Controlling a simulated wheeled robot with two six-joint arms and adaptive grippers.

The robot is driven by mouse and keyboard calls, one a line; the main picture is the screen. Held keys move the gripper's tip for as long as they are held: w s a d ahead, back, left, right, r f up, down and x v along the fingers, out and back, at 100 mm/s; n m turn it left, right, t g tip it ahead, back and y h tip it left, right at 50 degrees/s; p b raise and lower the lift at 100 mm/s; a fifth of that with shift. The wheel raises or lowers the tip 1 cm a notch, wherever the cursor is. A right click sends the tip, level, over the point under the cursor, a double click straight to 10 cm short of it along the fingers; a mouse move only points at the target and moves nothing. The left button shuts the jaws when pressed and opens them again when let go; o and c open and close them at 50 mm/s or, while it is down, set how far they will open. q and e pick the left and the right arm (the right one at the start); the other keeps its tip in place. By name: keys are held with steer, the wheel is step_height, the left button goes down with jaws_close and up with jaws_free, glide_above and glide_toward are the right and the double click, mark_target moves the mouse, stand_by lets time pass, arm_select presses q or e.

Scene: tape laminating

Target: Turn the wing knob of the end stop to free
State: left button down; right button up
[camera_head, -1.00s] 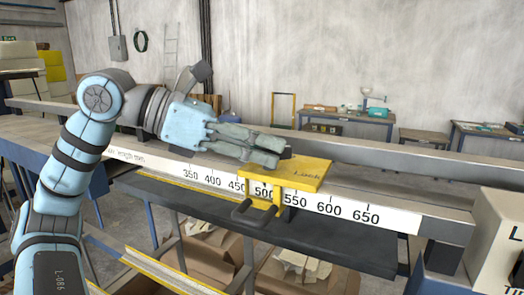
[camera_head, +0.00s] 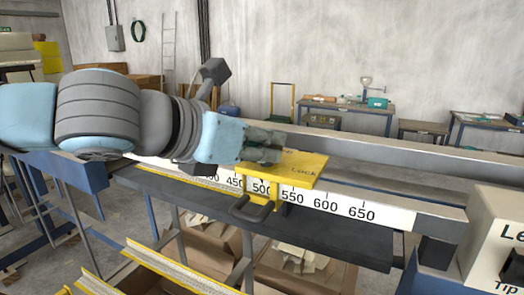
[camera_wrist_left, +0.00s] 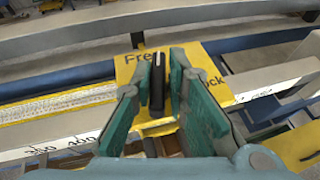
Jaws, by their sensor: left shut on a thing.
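The end stop (camera_head: 305,172) is a yellow block on the scaled rail near the 500 to 550 marks. Its top carries the words "Free" and "Lock", readable in the left wrist view (camera_wrist_left: 125,72). The wing knob (camera_wrist_left: 157,85) shows there as a dark upright bar between the two fingers, with "Free" to its left and "Lock" to its right. My left gripper (camera_head: 268,150) is over the end stop, shut on the wing knob. In the head view the fingers hide the knob. My right gripper is not in view.
The rail's white scale (camera_head: 340,207) runs along the front of the bench. A dark looped handle (camera_head: 253,209) hangs at the end stop's front. A pale labelled box (camera_head: 495,235) stands at the right end. Cardboard boxes (camera_head: 310,268) lie below.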

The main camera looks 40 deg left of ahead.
arm_select(q)
steer(key=shift+f, duration=0.15)
steer(key=c, duration=1.6)
jaws_free()
steer(key=shift+c, duration=0.2)
steer(key=shift+s, duration=0.1)
steer(key=v, duration=0.7)
steer(key=shift+s, duration=0.2)
